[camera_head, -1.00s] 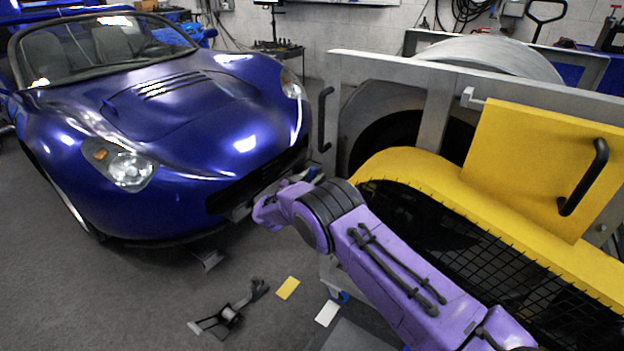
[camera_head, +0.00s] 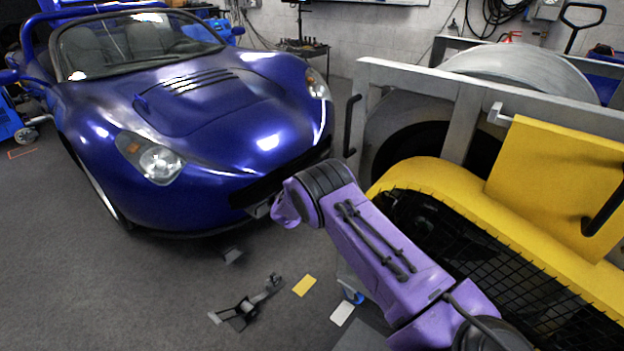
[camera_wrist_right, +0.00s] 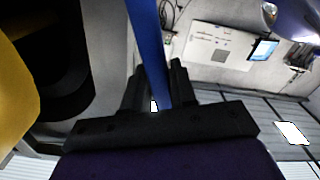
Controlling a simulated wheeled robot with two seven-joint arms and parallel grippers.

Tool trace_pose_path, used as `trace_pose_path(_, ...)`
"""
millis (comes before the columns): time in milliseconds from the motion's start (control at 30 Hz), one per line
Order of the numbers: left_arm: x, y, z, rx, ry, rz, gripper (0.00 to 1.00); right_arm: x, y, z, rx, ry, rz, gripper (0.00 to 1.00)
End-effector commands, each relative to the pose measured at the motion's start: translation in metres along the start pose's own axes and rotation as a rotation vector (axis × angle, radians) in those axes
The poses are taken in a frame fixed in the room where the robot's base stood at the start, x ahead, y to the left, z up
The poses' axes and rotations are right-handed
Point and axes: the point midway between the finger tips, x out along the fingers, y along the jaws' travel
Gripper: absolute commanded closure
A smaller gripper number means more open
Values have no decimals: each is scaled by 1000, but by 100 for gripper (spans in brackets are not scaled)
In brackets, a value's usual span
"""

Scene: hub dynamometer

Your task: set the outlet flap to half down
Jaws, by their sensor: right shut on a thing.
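In the right wrist view a flat blue bar (camera_wrist_right: 148,45) runs from the top edge down between the black fingers of my right gripper (camera_wrist_right: 157,78). The gripper is shut on this bar. I cannot tell from these frames whether the bar belongs to the outlet flap, and no flap position can be read. In the head view my purple right arm comes in from the lower right and its wrist hides the fingers and the bar. My left gripper is not in view.
The dynamometer's grey frame (camera_head: 465,120) and yellow guard (camera_head: 420,178) with black mesh stand right of my arm. A blue car (camera_head: 200,120) is close on the left. A black stand (camera_head: 245,305), a yellow card (camera_head: 304,286) and a white card (camera_head: 342,313) lie on the floor.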

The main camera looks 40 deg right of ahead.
Motion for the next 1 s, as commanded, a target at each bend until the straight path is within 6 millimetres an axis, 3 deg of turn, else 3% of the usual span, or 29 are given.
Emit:
trace_pose_path(200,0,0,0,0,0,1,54,-1,0,2,-3,-3,1,100)
trace_pose_path(233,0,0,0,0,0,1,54,-1,0,2,-3,-3,1,64)
trace_pose_path(267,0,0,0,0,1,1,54,-1,0,2,-3,-3,1,54)
trace_pose_path(633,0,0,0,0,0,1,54,-10,-2,0,0,-1,-3,53)
trace_pose_path(1000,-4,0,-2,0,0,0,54,-90,-2,0,-2,0,-4,53)
